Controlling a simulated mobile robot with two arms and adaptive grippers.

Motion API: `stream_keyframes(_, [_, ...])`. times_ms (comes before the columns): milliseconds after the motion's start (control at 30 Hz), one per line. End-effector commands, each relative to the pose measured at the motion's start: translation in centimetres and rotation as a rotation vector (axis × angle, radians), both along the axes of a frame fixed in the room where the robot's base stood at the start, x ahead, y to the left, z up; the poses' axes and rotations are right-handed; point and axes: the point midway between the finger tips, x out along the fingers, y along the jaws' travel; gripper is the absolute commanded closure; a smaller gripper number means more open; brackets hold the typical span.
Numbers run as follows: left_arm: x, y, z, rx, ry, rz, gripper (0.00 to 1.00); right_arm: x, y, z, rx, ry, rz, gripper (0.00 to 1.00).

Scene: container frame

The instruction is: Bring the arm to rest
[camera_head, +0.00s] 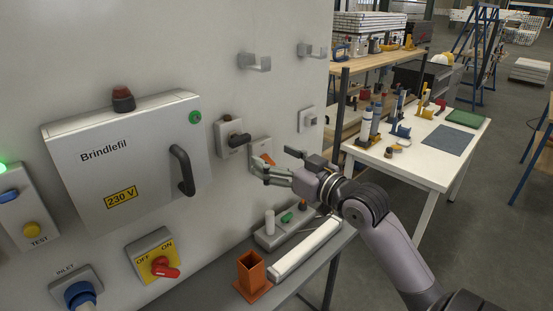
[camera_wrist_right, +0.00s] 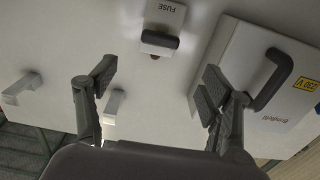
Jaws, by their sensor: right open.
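My right arm (camera_head: 395,245) reaches in from the lower right toward the wall panel. Its right gripper (camera_head: 262,171) is open and empty, just in front of the panel, by a small grey wall unit with an orange mark (camera_head: 267,158). In the right wrist view the two fingers of the right gripper (camera_wrist_right: 157,82) stand wide apart with nothing between them. Beyond them is the FUSE unit (camera_wrist_right: 166,12) with its black handle (camera_wrist_right: 159,41); this handle (camera_head: 240,139) also shows left of the gripper in the head view. My left gripper is not in view.
The Brindlefil box (camera_head: 130,150) with a dark handle (camera_head: 183,170) is shut, left of the gripper. Two hooks (camera_head: 254,62) are above. Below, a grey shelf (camera_head: 215,287) holds an orange holder (camera_head: 252,275) and a white bar (camera_head: 306,249). A white table (camera_head: 425,165) stands behind the arm.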

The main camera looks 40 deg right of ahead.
Motion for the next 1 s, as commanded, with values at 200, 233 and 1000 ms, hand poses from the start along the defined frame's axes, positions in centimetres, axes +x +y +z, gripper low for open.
stream_keyframes(200, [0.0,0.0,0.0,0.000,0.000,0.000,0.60,-0.1,0.0,0.0,0.000,-0.001,0.000,0.27])
stream_keyframes(233, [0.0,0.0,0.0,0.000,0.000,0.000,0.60,-0.1,0.0,0.0,0.000,0.000,0.000,0.27])
stream_keyframes(1000, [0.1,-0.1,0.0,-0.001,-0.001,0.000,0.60,-7.2,9.1,-22.3,-0.088,0.635,0.029,0.27])
